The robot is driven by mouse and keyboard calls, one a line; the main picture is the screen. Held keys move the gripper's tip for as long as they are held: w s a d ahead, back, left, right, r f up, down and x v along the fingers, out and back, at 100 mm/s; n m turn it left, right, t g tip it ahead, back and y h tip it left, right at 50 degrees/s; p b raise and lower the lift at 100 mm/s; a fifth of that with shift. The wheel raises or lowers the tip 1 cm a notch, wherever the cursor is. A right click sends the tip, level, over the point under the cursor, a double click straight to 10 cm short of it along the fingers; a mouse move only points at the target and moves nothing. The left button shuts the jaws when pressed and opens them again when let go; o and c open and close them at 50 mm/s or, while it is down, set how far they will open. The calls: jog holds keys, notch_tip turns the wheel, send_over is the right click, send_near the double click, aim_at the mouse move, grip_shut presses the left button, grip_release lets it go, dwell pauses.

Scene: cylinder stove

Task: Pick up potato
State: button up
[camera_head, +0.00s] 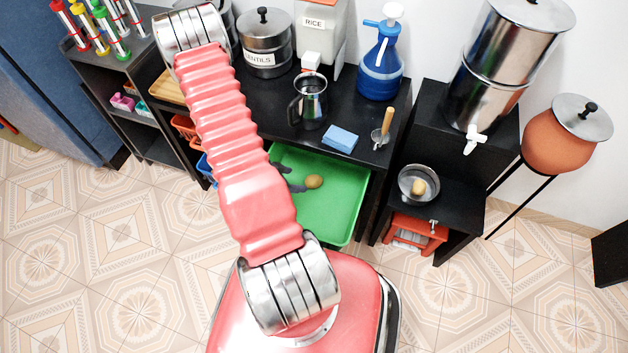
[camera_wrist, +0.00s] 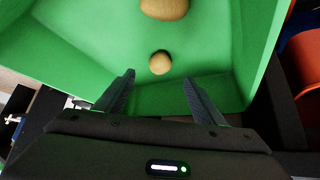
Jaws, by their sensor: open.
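A brown potato (camera_head: 314,181) lies in the green tray (camera_head: 338,222) in the head view. The wrist view shows two potato-like items in the green tray: a larger brown one (camera_wrist: 165,8) cut off by the top edge, and a small round one (camera_wrist: 160,63). My gripper (camera_wrist: 160,88) is open and empty, and the small one lies just beyond its fingertips, between their lines. In the head view my gripper (camera_head: 292,184) is a dark shape left of the potato, partly hidden by my arm. My arm also hides the tray's left part.
A metal bowl (camera_head: 431,173) holding another potato-like item (camera_head: 418,187) stands on a low black stand to the right. The black counter (camera_head: 275,101) above the tray carries a metal mug (camera_head: 310,100), a blue sponge (camera_head: 340,138) and a blue dispenser (camera_head: 380,70). The tiled floor in front is clear.

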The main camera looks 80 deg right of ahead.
aim_at(310, 181)
jog(key=shift+x, duration=3.2)
jog(key=shift+x, duration=2.6)
jog(key=shift+s+d+r, duration=0.1)
jog(key=shift+c, duration=0.3)
jog(key=c, duration=1.1)
jog(key=shift+r, duration=0.1)
notch_tip(310, 181, up, 12)
jog(key=w+a, duration=1.1)
jog(key=a, duration=0.3)
jog(key=shift+w, duration=0.2)
